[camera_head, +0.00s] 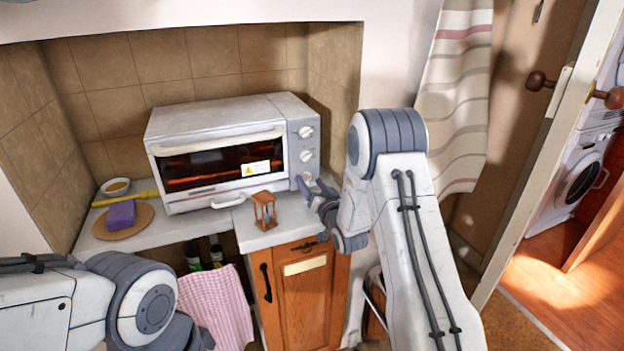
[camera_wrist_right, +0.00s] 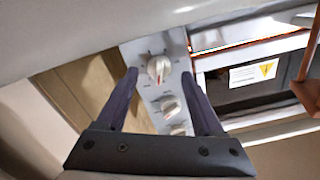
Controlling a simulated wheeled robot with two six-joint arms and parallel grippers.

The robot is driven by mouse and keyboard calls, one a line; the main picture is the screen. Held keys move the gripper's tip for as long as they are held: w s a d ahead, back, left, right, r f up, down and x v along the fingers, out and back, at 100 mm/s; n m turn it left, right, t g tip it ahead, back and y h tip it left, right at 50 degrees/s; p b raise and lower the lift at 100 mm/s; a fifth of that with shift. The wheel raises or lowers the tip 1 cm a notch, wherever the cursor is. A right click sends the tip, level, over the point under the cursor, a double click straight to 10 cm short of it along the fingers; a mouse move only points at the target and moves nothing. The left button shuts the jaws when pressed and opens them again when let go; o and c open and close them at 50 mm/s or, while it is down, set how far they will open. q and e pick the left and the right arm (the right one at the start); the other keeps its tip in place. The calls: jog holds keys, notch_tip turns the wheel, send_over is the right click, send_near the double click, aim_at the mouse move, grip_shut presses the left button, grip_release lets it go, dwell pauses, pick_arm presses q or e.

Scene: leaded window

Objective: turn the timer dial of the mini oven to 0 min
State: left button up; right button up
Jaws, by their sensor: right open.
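The white mini oven (camera_head: 215,114) stands on the counter in the alcove, with its door shut. Its right-hand panel carries a top dial (camera_head: 306,132), a middle dial (camera_head: 306,155) and a bottom dial (camera_head: 306,177). The right wrist view is turned over, so the bottom dial (camera_wrist_right: 158,69) shows uppermost there. My right gripper (camera_head: 312,186) is open in front of that dial. In the right wrist view its fingers appear on either side of the dial, with gaps. Dial markings are too small to read. My left gripper is out of view.
A small wooden hourglass-like frame (camera_head: 264,210) stands on the counter close to my right gripper. A purple block (camera_head: 121,215) lies on a round board at left, near a small bowl (camera_head: 116,187). A pink checked cloth (camera_head: 217,304) hangs below.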

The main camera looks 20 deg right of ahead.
jog(key=shift+w, duration=0.6)
grip_shut()
jog(key=n+b, duration=0.1)
jog(key=b, duration=0.1)
jog(key=n+b, duration=0.1)
jog(key=shift+f+n+b, duration=0.25)
jog(key=shift+n+b, duration=0.15)
jog(key=shift+r+n+b, duration=0.25)
jog(key=shift+n+b, duration=0.3)
jog(key=shift+n, duration=0.25)
